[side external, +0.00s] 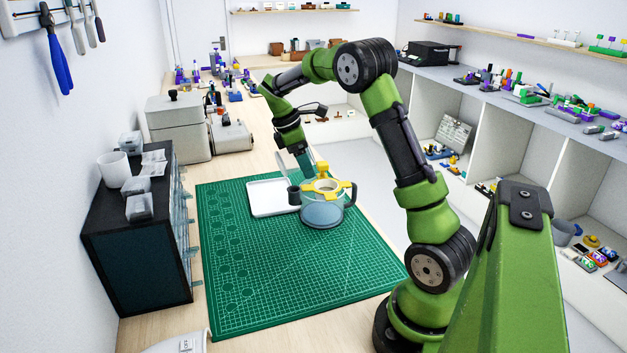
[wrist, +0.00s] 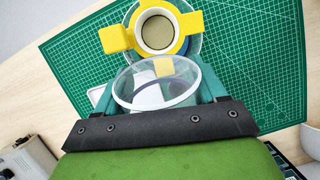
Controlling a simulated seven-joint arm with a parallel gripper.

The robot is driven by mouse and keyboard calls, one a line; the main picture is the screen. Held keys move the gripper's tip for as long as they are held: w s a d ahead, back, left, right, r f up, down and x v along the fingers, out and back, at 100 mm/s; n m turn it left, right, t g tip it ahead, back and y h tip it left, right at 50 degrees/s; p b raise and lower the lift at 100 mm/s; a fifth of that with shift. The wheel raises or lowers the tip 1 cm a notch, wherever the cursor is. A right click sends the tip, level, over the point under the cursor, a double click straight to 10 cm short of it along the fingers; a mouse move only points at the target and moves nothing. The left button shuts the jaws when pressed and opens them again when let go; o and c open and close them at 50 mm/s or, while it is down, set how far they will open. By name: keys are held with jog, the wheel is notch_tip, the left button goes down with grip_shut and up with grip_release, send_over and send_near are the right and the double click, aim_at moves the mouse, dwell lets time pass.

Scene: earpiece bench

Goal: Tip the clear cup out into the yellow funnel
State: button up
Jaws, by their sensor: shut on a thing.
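My gripper (wrist: 157,90) is shut on the clear cup (wrist: 126,84), with a teal finger on each side of it in the wrist view. The cup's open rim shows there. I cannot tell what it contains, because things behind show through. The yellow funnel (wrist: 111,39) is a ring with tabs, and one tab shows through the cup wall. In the side external view, the funnel (side external: 325,187) sits on a clear round vessel (side external: 322,214). My gripper (side external: 306,168) points down just above and behind the funnel; the cup is hard to make out there.
A white tray (side external: 265,203) lies on the green mat (side external: 275,275) left of the vessel. A small dark cylinder (side external: 294,195) stands between them. A black cabinet (side external: 150,245) is at the left. The front of the mat is clear.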

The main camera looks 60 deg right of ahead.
aim_at(281, 152)
jog(key=shift+w+a+f+g+h, duration=0.1)
jog(key=shift+f+g+h, duration=0.4)
jog(key=shift+g+h, duration=0.55)
jog(key=shift+r+g+h, duration=0.35)
jog(key=shift+r+g, duration=0.35)
jog(key=shift+g, duration=0.25)
jog(key=shift+w+a+r+g+h+p, duration=0.15)
jog(key=shift+w+r+g+h+p, duration=0.15)
jog(key=shift+r+g+h, duration=0.35)
jog(key=shift+w+a+f+g+h, duration=0.25)
jog(key=shift+w+a+f+g, duration=0.2)
jog(key=shift+g, duration=0.3)
jog(key=shift+w+a+r+g+h+p, duration=0.2)
jog(key=shift+w+r+g+h+p, duration=0.2)
jog(key=shift+w+r+g, duration=0.25)
jog(key=shift+w+a+f+g+h, duration=0.2)
jog(key=shift+w+a+g+h, duration=0.2)
jog(key=shift+g+h, duration=0.35)
jog(key=shift+w+a+r+g+h+p, duration=0.1)
jog(key=shift+w+r+g, duration=0.15)
jog(key=shift+r, duration=0.25)
jog(key=shift+w+a+r+g+h+p, duration=0.15)
jog(key=shift+r+g, duration=0.2)
jog(key=shift+r, duration=0.1)
jog(key=shift+w+a+r+g+h+p, duration=0.1)
jog(key=shift+w+r+g, duration=0.15)
jog(key=shift+r, duration=0.25)
jog(key=shift+s, duration=0.1)
